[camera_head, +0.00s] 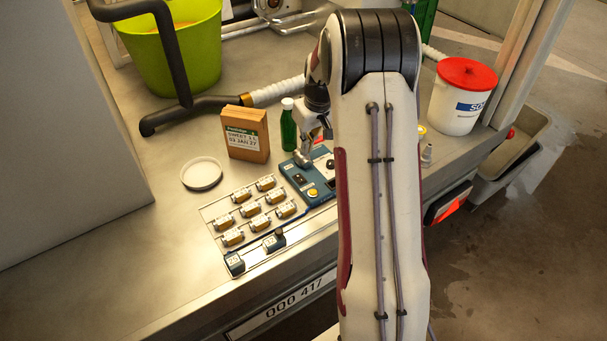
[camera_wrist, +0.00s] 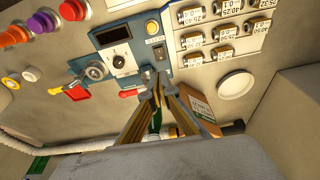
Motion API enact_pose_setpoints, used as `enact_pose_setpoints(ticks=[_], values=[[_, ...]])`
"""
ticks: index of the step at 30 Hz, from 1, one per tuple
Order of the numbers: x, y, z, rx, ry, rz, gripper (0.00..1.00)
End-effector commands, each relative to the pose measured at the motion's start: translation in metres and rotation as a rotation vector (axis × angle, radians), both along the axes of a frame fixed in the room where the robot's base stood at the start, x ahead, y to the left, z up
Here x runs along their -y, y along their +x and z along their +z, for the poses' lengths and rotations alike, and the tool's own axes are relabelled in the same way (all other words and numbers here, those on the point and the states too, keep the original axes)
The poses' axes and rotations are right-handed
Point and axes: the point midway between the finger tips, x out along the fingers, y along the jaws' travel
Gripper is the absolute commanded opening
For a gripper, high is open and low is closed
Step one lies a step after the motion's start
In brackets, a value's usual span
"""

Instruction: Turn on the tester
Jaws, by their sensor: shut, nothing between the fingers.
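The tester (camera_head: 322,188) is a blue box on the metal worktop, partly hidden by my arm in the head view. In the wrist view the blue panel (camera_wrist: 135,49) shows a dark window (camera_wrist: 112,36), a pale plate with a small dark control (camera_wrist: 118,61) and a round yellow button (camera_wrist: 152,27). Whether the tester is on cannot be told. My gripper (camera_head: 303,158) is shut and empty over the tester's far end. In the wrist view its fingertips (camera_wrist: 151,74) appear close to the panel's edge; contact cannot be told.
Several small labelled modules (camera_head: 262,212) lie beside the tester. A brown box (camera_head: 245,139), a green bottle (camera_head: 288,130) and a white round lid (camera_head: 202,173) stand or lie nearby. A dark bent pipe (camera_head: 178,70) and a white tub (camera_head: 459,103) are farther off.

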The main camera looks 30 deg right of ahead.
Motion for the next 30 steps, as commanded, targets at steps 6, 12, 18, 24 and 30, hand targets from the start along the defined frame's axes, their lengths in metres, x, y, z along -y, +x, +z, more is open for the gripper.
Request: enact_pose_setpoints(ticks=[6, 12, 18, 24, 30], values=[[0.0, 0.0, 0.0, 0.003, -0.01, 0.033, 0.0], [0.0, 0.0, 0.0, 0.002, -0.01, 0.033, 0.0], [0.0, 0.0, -0.002, 0.001, -0.009, 0.032, 0.0], [0.0, 0.003, -0.011, 0.001, -0.009, 0.032, 0.0], [0.0, 0.007, -0.031, 0.0, -0.009, 0.032, 0.0]])
